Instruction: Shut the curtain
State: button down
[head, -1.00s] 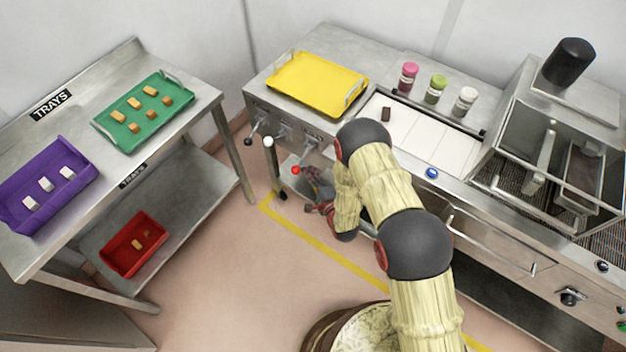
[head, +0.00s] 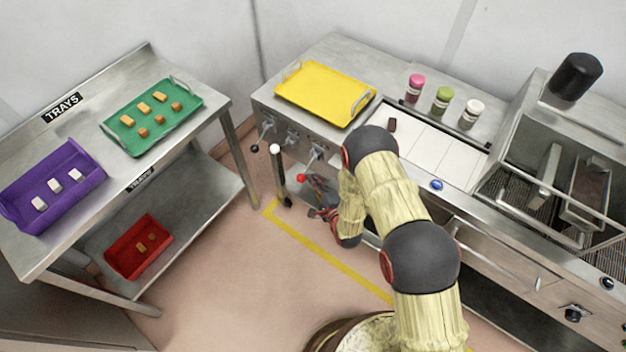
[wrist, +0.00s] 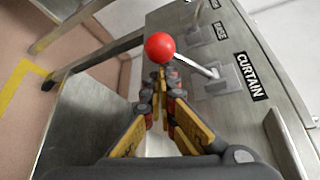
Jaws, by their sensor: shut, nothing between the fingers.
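The curtain lever, with a red ball knob (wrist: 160,46) on a metal rod, comes out of a plate beside the label CURTAIN (wrist: 248,76) in the wrist view. In the head view its red knob (head: 301,178) shows at the front of the machine, near my gripper. My gripper (wrist: 160,72) is shut and empty, its fingertips close below the red knob in the picture. I cannot tell whether they touch it. In the head view my gripper (head: 318,200) is partly hidden by my arm.
A yellow tray (head: 290,90) lies on the machine top. The tray table (head: 215,105) stands left. Open floor lies between.

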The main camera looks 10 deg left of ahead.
aim_at(304, 174)
jog(key=shift+s+r, duration=0.1)
jog(key=shift+r, duration=0.05)
jog(key=r+m+g+p, duration=0.1)
jog(key=s+r+m+g+p, duration=0.1)
jog(key=r+m+g+p, duration=0.1)
jog(key=shift+s+a+r+m+p, duration=0.3)
jog(key=shift+a+r, duration=0.05)
jog(key=shift+a, duration=0.05)
jog(key=shift+s+r+p, duration=0.1)
jog(key=shift+r+p, duration=0.45)
jog(key=shift+r, duration=1.45)
jog(key=shift+r, duration=0.3)
